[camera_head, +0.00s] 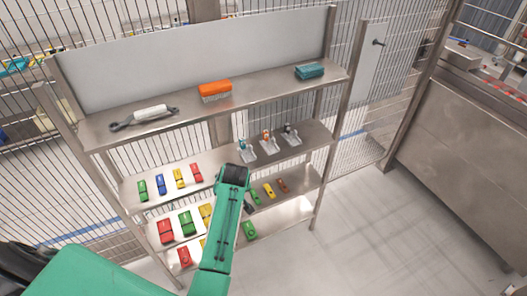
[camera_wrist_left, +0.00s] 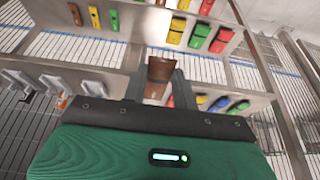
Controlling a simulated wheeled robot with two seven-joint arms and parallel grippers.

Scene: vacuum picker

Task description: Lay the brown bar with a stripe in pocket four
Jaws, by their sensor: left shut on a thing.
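My left gripper (camera_wrist_left: 157,88) is shut on a brown bar (camera_wrist_left: 159,69), held between its two dark fingers in the left wrist view. A stripe on the bar cannot be made out. In the head view the end of my left arm (camera_head: 232,178) is in front of the middle of the shelf rack, and it hides the fingers and the bar. Several coloured bars lie in rows on the shelves; a small brown one (camera_head: 283,186) lies at the right of a lower shelf and also shows in the wrist view (camera_wrist_left: 75,14). No pocket number is readable. My right gripper is not in view.
The metal rack has an upper shelf (camera_head: 180,112) with an orange-topped brush (camera_head: 215,91), a teal box (camera_head: 309,71) and a white-handled tool (camera_head: 152,113). Pale clear trays (camera_head: 270,145) stand on the shelf below. Rack posts and wire fencing surround it; the floor at right is clear.

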